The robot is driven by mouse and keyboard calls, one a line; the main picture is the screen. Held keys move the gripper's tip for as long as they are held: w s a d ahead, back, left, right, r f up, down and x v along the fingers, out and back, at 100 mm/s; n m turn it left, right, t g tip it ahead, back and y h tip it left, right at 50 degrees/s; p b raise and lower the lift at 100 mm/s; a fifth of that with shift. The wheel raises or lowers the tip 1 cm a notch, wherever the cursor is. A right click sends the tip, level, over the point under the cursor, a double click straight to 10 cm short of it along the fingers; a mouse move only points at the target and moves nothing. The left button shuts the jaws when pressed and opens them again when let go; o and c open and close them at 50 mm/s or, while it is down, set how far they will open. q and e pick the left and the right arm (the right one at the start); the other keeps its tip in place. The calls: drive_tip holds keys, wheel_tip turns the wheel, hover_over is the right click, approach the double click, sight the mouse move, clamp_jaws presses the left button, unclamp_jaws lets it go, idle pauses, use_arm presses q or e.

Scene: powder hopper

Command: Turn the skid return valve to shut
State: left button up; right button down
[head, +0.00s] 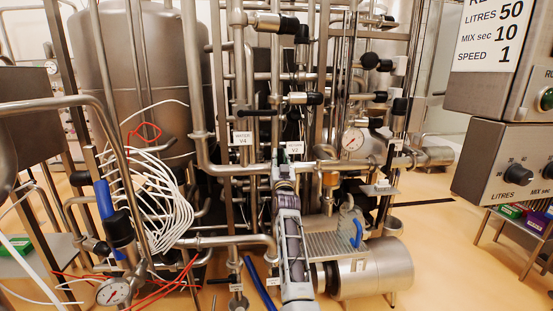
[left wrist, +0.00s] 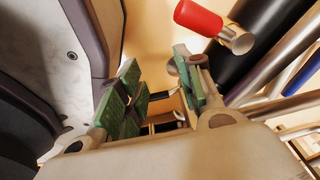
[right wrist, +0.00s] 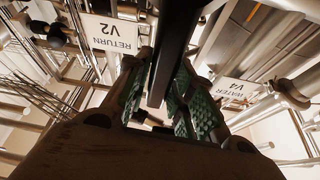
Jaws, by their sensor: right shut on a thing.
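The return valve's white tag, RETURN V2 (right wrist: 110,33), shows upside down in the right wrist view. The tag also shows in the head view (head: 295,148), just above my right gripper (head: 282,160). In the right wrist view, a black lever (right wrist: 178,40) runs between the green-padded fingers of my right gripper (right wrist: 163,90), which is shut on it. The valve body is hidden in the head view by the gripper. My left gripper (left wrist: 160,92) shows only in the left wrist view; its pads are apart with nothing between them.
A WATER V4 tag (head: 242,138) hangs close left, with a black bar handle (head: 262,112) above. Steel pipes crowd both sides. A gauge (head: 353,139) sits to the right. A red-handled part (left wrist: 200,18) is near my left gripper. The control box (head: 510,165) stands far right.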

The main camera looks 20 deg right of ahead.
drive_tip(key=shift+s+d, duration=0.15)
drive_tip(key=shift+d, duration=0.35)
drive_tip(key=c, duration=1.5)
unclamp_jaws()
drive_tip(key=shift+o, duration=0.9)
drive_tip(key=shift+d+h, duration=0.3)
drive_tip(key=shift+d, duration=0.05)
drive_tip(key=shift+a, duration=0.1)
drive_tip(key=shift+r, duration=0.1)
wheel_tip(320, 180, up, 10)
drive_tip(key=shift+a, duration=0.15)
drive_tip(key=shift+f, duration=0.25)
